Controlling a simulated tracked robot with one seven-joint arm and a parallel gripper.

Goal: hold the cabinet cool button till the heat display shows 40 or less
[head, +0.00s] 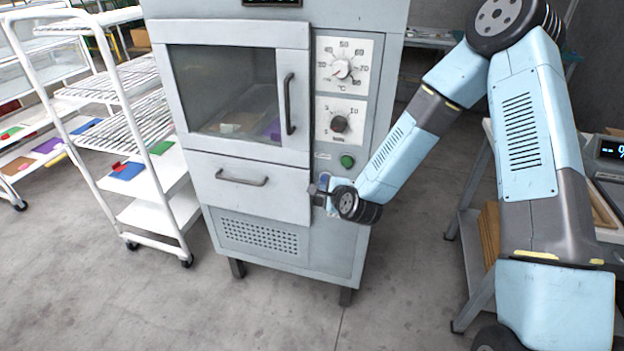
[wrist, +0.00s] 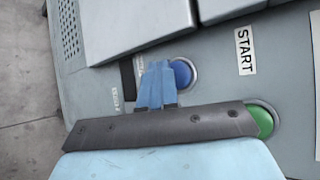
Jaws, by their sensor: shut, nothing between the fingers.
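The grey cabinet (head: 261,202) stands in the middle of the head view. Its dark display (head: 272,2) is cut off by the top edge, and I cannot read a number. In the wrist view, a round blue button (wrist: 183,73) with a pale ring sits on the panel; a small label near it is too blurred to read surely. My gripper (wrist: 157,68) is shut and empty, its blue fingertips just left of the blue button and partly over its ring. I cannot tell whether they touch it. In the head view my gripper (head: 318,190) is at the panel's lower part.
A green button (wrist: 262,120) by the START label (wrist: 245,51) is close to my gripper's body; it also shows in the head view (head: 347,161). Two dials (head: 341,69) are above. A white rack (head: 160,205) stands left, a bench (head: 470,215) right.

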